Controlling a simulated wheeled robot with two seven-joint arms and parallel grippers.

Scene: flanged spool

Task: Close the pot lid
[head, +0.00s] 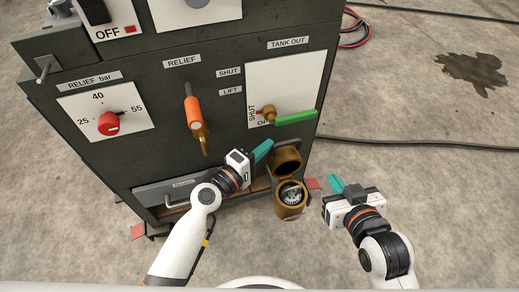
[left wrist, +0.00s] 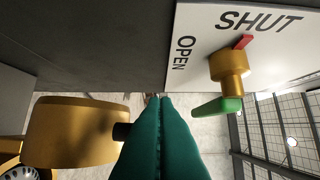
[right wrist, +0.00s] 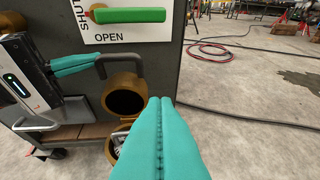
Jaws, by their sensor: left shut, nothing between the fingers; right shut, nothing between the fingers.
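The brass pot (head: 290,208) sits low at the front of the dark cabinet, with a pale mechanism inside it. Its round brass lid (head: 287,158) stands raised above the rim, its dark hollow side facing out. The lid also shows in the left wrist view (left wrist: 70,133). A dark bar handle (right wrist: 132,65) is behind the lid. My left gripper (head: 266,147) is shut and empty, its teal tips close to the handle's left end; I cannot tell whether they touch. My right gripper (head: 336,183) is shut and empty, right of the pot and apart from it.
The cabinet front carries a green-handled valve (head: 295,118), an orange relief lever (head: 194,112) and a red knob (head: 108,123). A drawer (head: 175,190) is at lower left. Open concrete floor lies to the right, with a cable (head: 420,143) and a dark stain (head: 473,71).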

